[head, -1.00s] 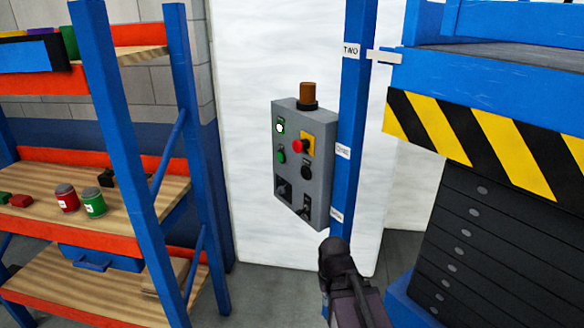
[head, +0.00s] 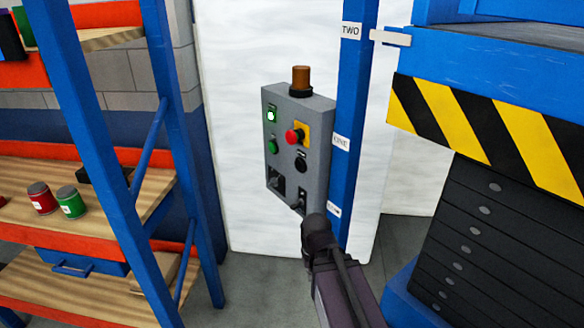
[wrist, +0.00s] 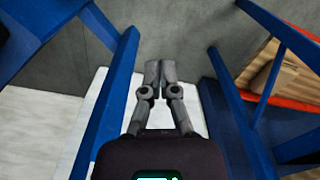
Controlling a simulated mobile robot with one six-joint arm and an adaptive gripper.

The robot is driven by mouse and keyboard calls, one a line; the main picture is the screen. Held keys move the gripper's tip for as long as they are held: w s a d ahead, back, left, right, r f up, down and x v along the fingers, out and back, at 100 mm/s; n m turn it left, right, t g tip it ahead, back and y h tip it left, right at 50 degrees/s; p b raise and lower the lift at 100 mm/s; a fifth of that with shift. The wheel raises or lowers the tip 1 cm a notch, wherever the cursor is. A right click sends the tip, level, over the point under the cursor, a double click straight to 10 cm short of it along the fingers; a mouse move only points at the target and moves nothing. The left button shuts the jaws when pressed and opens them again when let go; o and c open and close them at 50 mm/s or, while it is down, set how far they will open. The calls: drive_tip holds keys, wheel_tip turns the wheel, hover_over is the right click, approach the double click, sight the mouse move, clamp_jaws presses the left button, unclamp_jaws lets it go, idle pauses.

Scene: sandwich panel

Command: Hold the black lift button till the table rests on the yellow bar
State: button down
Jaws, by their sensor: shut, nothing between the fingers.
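The black button (head: 301,164) is on the grey control panel (head: 318,140), below the red knob on its yellow plate and right of a green button. The blue lift table (head: 490,62) is at the right, its white pointer (head: 390,37) beside the label TWO. I cannot make out a separate yellow bar. My gripper (wrist: 159,68) is shut and empty in the wrist view, its fingertips together. In the head view my dark arm end (head: 318,230) is just below the panel's lower right corner, apart from the black button; the fingertips are hidden there.
A blue post (head: 355,120) with labels stands right of the panel. A blue and orange shelf rack (head: 92,150) with cans stands at the left. Black stacked plates (head: 480,240) are under the table's striped skirt. Grey floor lies open between.

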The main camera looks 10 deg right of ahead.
drive_tip(key=shift+w, duration=0.1)
drive_tip(key=n+t+h, duration=0.8)
drive_tip(key=n+h, duration=0.8)
drive_tip(key=n, duration=0.7)
approach(298, 166)
drive_tip(key=v, duration=0.6)
drive_tip(key=shift+a+b, duration=0.2)
drive_tip(key=shift+b, duration=0.1)
drive_tip(key=shift+w, duration=0.1)
drive_tip(key=x, duration=1.4)
